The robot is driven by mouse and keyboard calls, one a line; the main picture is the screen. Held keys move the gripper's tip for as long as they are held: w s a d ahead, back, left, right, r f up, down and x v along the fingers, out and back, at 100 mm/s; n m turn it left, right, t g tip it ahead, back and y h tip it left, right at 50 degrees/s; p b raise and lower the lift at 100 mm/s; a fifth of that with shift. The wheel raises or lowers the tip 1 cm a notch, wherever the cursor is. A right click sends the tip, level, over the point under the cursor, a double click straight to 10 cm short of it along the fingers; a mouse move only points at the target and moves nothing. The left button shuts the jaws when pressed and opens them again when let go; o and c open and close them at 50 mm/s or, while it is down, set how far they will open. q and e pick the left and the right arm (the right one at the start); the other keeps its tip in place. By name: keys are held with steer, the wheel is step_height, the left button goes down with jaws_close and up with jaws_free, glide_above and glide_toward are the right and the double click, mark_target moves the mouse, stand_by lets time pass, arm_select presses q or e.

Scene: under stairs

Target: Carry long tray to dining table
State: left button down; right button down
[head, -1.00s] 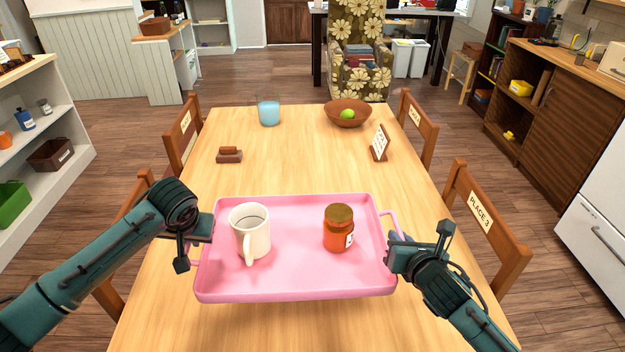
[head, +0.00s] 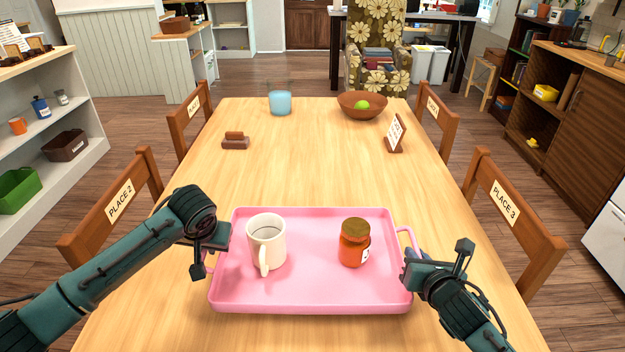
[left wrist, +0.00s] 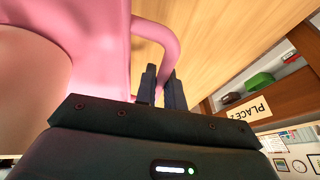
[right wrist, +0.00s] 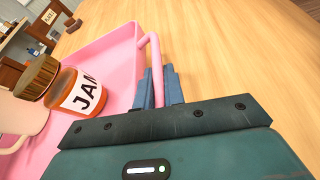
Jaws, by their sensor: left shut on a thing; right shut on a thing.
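The pink long tray (head: 310,292) is level over the near end of the wooden dining table (head: 330,180); I cannot tell if it touches the top. A white mug (head: 266,246) stands on its left half and an orange jam jar (head: 354,245) with a brown lid on its right half, both upright. My left gripper (head: 208,262) is shut on the tray's left handle, which also shows in the left wrist view (left wrist: 165,45). My right gripper (head: 410,262) is shut on the right handle, seen between the fingers in the right wrist view (right wrist: 156,65).
At the table's far end are a glass of blue liquid (head: 280,103), a brown bowl (head: 362,105) with a green fruit, a small brown block (head: 236,141) and a sign card (head: 396,134). Chairs (head: 120,205) (head: 505,205) line both sides. The table's middle is clear.

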arm_select(q)
steer(key=shift+f, duration=0.35)
arm_select(e)
steer(key=shift+f, duration=0.25)
arm_select(q)
steer(key=shift+f, duration=0.1)
arm_select(e)
steer(key=shift+f, duration=0.15)
